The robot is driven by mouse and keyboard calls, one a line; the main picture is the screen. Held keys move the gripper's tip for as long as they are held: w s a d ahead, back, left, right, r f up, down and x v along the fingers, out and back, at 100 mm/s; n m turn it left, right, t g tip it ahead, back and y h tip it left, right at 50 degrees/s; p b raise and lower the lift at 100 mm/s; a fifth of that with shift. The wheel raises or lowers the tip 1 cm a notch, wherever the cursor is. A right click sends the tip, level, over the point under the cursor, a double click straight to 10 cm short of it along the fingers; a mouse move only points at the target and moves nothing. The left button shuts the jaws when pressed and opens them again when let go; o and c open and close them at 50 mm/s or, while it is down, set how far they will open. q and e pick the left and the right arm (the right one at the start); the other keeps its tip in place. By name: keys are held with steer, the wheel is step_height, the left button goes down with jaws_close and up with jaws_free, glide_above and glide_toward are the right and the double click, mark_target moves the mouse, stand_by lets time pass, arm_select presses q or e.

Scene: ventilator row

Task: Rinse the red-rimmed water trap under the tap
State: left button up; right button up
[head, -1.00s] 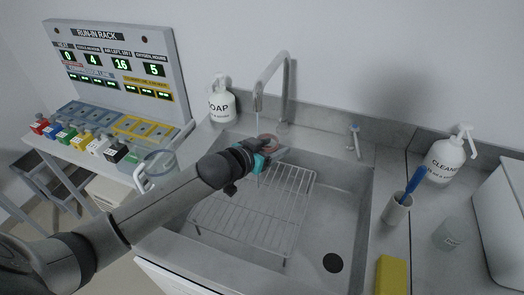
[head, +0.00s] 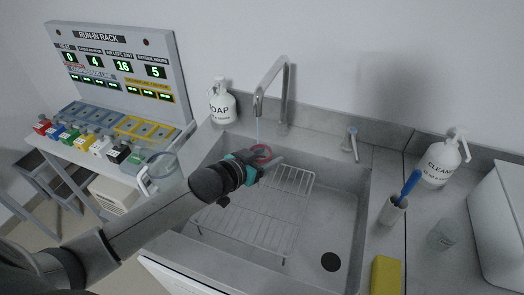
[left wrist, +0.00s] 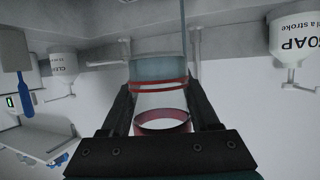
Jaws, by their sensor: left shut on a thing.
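The red-rimmed water trap (head: 261,151) is a clear cup with a red rim, held above the sink under the tap (head: 271,80). My left gripper (head: 256,163) is shut on it. In the left wrist view the trap (left wrist: 158,100) sits between the two fingers (left wrist: 160,112), with a red band and a red ring showing. A thin water stream (head: 258,128) runs from the spout down to the trap's rim; whether it enters the cup is hard to tell. My right gripper is not in view.
The sink (head: 340,215) holds a wire rack (head: 245,225) below my gripper. A soap bottle (head: 222,105) stands at the back left, a cleaner bottle (head: 441,160) at the right. A brush holder (head: 392,210) and yellow sponge (head: 387,275) line the right edge. A run-in rack (head: 115,65) stands left.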

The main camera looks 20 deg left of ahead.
arm_select(q)
steer(key=shift+s+d+p, duration=0.2)
steer(key=shift+s+p, duration=0.25)
steer(key=shift+s, duration=0.4)
steer(key=shift+s+d+p, duration=0.25)
steer(key=shift+s+p, duration=0.25)
steer(key=shift+s, duration=0.4)
steer(key=shift+s+d+p, duration=0.2)
steer(key=shift+s+p, duration=0.25)
steer(key=shift+s, duration=0.4)
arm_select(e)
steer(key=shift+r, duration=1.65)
arm_select(q)
steer(key=s+d+r+p, duration=0.1)
steer(key=s+r+p, duration=0.3)
steer(key=p, duration=0.2)
steer(key=shift+s+d+p, duration=0.15)
steer(key=shift+s+p, duration=0.25)
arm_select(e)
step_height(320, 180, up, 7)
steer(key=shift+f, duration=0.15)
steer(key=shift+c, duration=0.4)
